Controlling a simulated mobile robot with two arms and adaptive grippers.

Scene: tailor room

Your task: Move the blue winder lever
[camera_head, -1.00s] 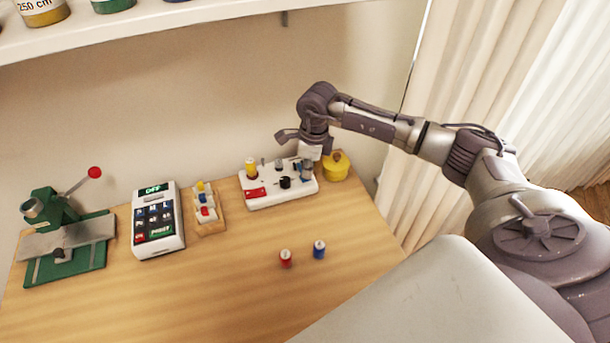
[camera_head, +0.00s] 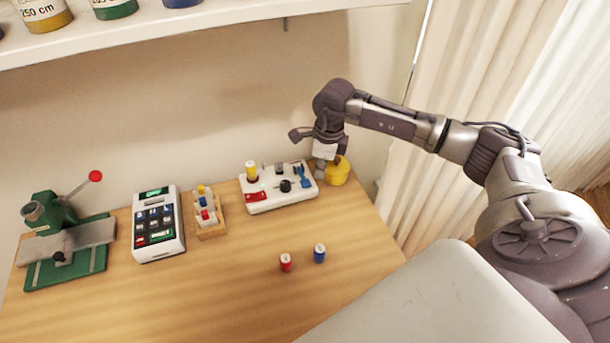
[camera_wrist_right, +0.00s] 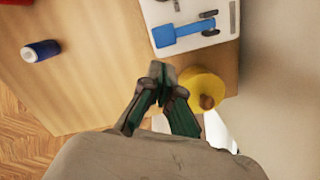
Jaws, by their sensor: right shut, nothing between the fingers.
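The blue winder lever (camera_head: 301,175) is at the right end of the white winder base (camera_head: 280,203). In the right wrist view the lever (camera_wrist_right: 183,35) lies flat along the base, with a dark metal part beside it. My right gripper (camera_head: 321,177) is shut and empty, just right of the base, between it and the yellow round container. In the right wrist view my fingertips (camera_wrist_right: 164,80) are close to the lever's blue block end, with a visible gap. My left gripper is in neither view.
The yellow container (camera_head: 338,172) with a knob stands close to my right gripper. Red (camera_head: 286,263) and blue (camera_head: 320,253) spools stand in front. A wooden rack (camera_head: 207,210), a keypad device (camera_head: 158,225) and a green press (camera_head: 67,240) stand left.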

